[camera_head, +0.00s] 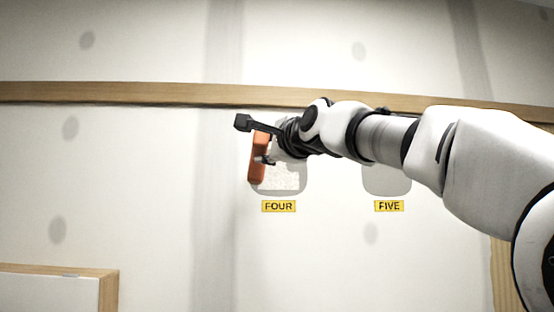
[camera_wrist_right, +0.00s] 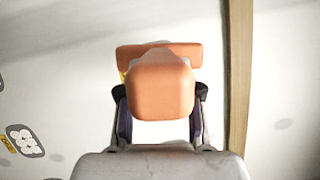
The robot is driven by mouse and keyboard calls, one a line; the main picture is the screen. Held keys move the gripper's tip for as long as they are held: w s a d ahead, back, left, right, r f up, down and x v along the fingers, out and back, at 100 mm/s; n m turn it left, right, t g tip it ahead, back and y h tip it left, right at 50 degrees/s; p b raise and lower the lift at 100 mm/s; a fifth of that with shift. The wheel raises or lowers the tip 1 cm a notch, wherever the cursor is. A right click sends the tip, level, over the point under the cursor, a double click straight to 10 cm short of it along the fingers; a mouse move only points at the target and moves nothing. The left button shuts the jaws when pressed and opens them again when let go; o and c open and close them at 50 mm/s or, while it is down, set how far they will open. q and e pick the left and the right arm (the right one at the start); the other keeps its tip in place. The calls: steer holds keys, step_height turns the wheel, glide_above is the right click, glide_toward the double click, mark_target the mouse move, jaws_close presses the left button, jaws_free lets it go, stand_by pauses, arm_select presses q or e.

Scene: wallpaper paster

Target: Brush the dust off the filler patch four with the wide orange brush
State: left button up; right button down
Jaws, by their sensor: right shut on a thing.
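Filler patch four (camera_head: 287,181) is a grey rounded patch on the white wall, with speckled white dust over its lower middle. Its yellow FOUR label (camera_head: 278,206) is just below it. My right gripper (camera_head: 262,143) is shut on the wide orange brush (camera_head: 257,165) in front of the patch's left edge. The brush also fills the middle of the right wrist view (camera_wrist_right: 160,88), between the fingers. My gripper and wrist hide the patch's upper part. I cannot tell whether the bristles touch the wall. My left gripper is not in view.
Patch five (camera_head: 386,181) with its FIVE label (camera_head: 389,206) is to the right, partly behind my right arm. A wooden rail (camera_head: 150,94) crosses the wall above the patches. A wood-edged panel (camera_head: 108,288) stands at lower left. The wall below the labels is clear.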

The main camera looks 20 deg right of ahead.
steer(key=shift+a+f+b, duration=0.45)
steer(key=shift+a+f, duration=0.2)
steer(key=shift+a, duration=0.3)
steer(key=shift+s+a+f, duration=0.1)
steer(key=shift+a, duration=0.1)
steer(key=shift+d, duration=0.8)
steer(key=shift+w+a, duration=0.2)
steer(key=shift+a, duration=0.05)
steer(key=shift+w+r+p, duration=0.2)
steer(key=shift+w+p, duration=0.15)
steer(key=shift+p, duration=0.15)
steer(key=w+p, duration=0.1)
steer(key=w+d, duration=0.1)
steer(key=w, duration=0.1)
steer(key=w+p, duration=0.1)
steer(key=shift+w+d+p, duration=0.25)
steer(key=shift+d+p, duration=0.05)
steer(key=shift+d, duration=0.1)
steer(key=shift+w+f, duration=0.2)
steer(key=shift+w, duration=0.2)
steer(key=shift+r, duration=0.1)
